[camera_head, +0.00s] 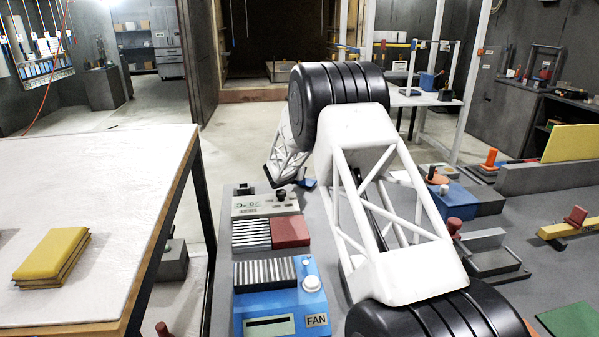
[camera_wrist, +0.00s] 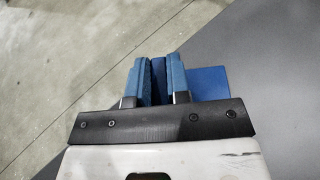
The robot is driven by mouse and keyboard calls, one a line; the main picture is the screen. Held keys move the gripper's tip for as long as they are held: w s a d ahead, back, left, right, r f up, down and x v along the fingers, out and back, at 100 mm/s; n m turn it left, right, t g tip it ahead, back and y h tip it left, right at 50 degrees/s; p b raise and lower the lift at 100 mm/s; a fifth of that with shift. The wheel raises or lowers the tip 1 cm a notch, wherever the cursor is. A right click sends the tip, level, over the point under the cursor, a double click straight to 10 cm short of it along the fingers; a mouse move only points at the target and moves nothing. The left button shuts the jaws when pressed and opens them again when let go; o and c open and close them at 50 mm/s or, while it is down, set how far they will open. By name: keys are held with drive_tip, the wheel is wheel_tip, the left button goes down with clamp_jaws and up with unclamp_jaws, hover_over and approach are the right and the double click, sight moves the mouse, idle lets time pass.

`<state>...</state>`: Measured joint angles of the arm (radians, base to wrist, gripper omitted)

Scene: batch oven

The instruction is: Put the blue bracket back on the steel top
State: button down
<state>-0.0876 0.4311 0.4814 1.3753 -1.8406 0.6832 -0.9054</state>
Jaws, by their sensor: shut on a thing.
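In the wrist view my gripper (camera_wrist: 159,76) is shut on the blue bracket (camera_wrist: 210,83). Part of the bracket shows between the fingers, and a flat blue piece sticks out to the right of them. Below are the grey steel top (camera_wrist: 270,60) on the right and the concrete floor on the left, so the gripper is near the top's edge. In the head view a small bit of blue (camera_head: 309,183) shows at the end of my arm, beyond the control boxes; the fingers are mostly hidden there. I cannot tell whether the bracket touches the grey top (camera_head: 328,250).
The near left of the top holds a control box (camera_head: 265,203), a red block (camera_head: 289,231) and a blue fan box (camera_head: 280,300). Fixtures and a blue bin (camera_head: 455,200) stand to the right. A white-covered table (camera_head: 110,200) with a yellow pad (camera_head: 52,256) is at left.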

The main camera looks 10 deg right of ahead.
drive_tip(key=shift+f, duration=0.5)
idle(0.4)
drive_tip(key=c, duration=1)
unclamp_jaws()
drive_tip(key=shift+v, duration=3.85)
